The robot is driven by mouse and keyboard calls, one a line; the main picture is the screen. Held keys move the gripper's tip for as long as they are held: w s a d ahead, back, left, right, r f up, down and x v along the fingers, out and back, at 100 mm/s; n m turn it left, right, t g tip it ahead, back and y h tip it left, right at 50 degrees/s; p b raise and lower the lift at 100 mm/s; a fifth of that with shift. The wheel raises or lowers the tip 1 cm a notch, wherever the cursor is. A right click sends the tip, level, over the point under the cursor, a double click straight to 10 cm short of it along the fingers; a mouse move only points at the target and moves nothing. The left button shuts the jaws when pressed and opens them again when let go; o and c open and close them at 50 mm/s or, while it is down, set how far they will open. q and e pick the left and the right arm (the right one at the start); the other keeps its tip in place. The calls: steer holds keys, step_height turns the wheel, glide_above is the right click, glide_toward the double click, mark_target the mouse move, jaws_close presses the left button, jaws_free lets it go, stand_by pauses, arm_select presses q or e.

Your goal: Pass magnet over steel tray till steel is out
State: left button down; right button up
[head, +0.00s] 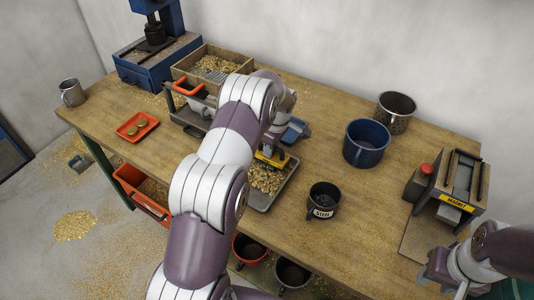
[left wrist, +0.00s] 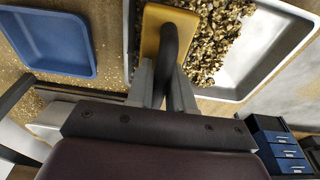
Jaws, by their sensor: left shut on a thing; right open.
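My left gripper (left wrist: 168,88) is shut on the dark handle of a yellow magnet (left wrist: 152,22), which also shows in the head view (head: 272,160). The magnet is over a grey tray (head: 288,184) of brass-coloured chips (head: 265,179). Whether it touches the chips I cannot tell. The left wrist view shows the chips (left wrist: 220,40) heaped on one side of the tray and bare tray floor beside them. My left arm hides part of the tray in the head view. A dark cup (head: 323,203) with a white label stands right of the tray. My right gripper (head: 447,288) is open and empty at the lower right.
A small blue tray (left wrist: 48,42) lies beside the grey tray. A blue pot (head: 366,145), a perforated pot (head: 395,112) and a machine labelled magnet (head: 458,185) stand to the right. A wooden box of chips (head: 215,65) and an orange tray (head: 137,127) are left. Bare table lies right of the cup.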

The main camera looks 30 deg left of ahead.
arm_select(q)
steer(key=shift+w+r+p, duration=0.25)
steer(key=shift+r+p, duration=0.35)
steer(key=shift+r, duration=0.15)
steer(key=shift+s+r+p, duration=0.1)
steer(key=shift+r+p, duration=1.35)
steer(key=shift+r, duration=1.2)
